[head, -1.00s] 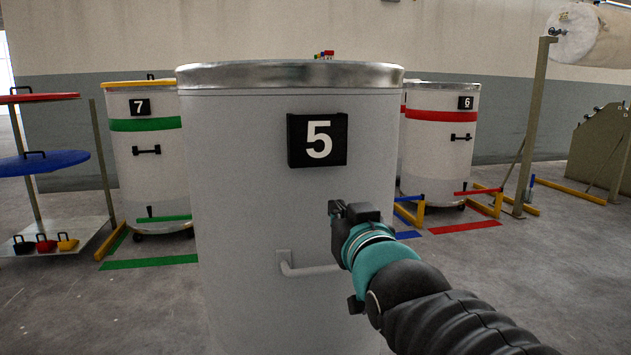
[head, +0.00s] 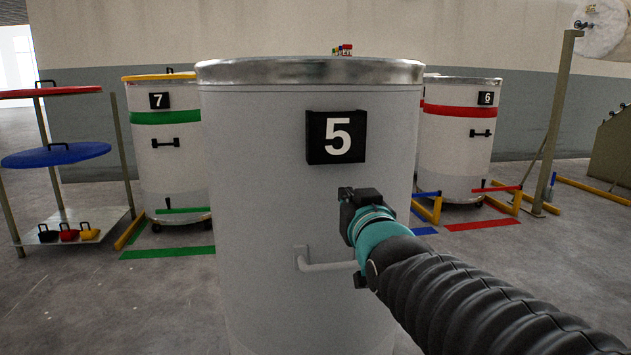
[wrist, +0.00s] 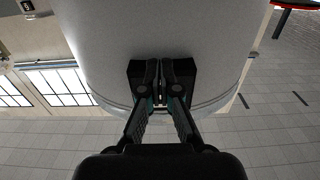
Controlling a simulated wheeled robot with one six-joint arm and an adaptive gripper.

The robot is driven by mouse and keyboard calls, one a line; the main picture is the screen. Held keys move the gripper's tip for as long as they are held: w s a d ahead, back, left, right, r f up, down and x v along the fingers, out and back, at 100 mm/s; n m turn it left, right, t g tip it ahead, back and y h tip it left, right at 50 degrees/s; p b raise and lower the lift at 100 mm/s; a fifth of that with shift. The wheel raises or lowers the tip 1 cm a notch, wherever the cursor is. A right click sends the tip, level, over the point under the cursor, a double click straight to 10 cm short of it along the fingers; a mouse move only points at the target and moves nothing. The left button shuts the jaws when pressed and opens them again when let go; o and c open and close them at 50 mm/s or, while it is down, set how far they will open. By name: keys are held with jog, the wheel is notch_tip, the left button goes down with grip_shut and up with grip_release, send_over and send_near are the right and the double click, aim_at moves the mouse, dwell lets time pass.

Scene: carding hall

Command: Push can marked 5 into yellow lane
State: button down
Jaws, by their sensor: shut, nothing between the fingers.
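The can marked 5 (head: 260,200) is a large pale grey drum with a metal rim, a black number plate and a handle low on its front. It stands upright close in front of me and also fills the top of the wrist view (wrist: 190,35). My gripper (head: 346,196) is shut and empty at the can's front, below the plate and above the handle's right end. In the wrist view its fingertips (wrist: 162,68) are against or very near the can wall; I cannot tell if they touch. No yellow floor lane is clearly visible; the can hides the floor behind it.
Can 7 (head: 165,185), with a green band, stands behind left by a green floor strip (head: 165,252). Can 6 (head: 455,155), with a red band, stands behind right by a red strip (head: 482,225). A lid rack (head: 110,222) is at far left. Floor at left front is clear.

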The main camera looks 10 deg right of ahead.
aim_at(335, 180)
jog(key=shift+w+b, duration=0.8)
jog(key=shift+w, duration=3.15)
